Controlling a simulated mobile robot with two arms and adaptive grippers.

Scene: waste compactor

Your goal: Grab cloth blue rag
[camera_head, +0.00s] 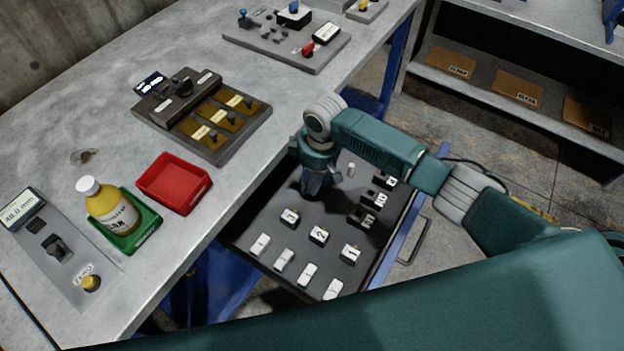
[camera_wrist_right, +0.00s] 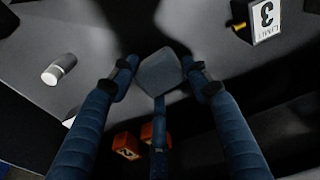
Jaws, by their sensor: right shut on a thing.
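My right gripper (camera_head: 313,187) reaches down into the open drawer below the workbench. In the right wrist view its blue fingers (camera_wrist_right: 160,80) are closed on a small grey-blue, cloth-like piece, which I take as the blue rag (camera_wrist_right: 158,73). The rag sits between the fingertips, over the dark drawer floor. In the head view the gripper hides it, and I cannot tell whether it touches the floor. My left gripper is not in view.
The drawer (camera_head: 240,238) holds several numbered blocks (camera_head: 319,235), white pieces (camera_head: 284,260) and a small white cylinder (camera_wrist_right: 58,69). On the bench (camera_head: 90,130) stand a red tray (camera_head: 173,182), a yellow bottle (camera_head: 108,207) in a green tray (camera_head: 146,228), and fixtures.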

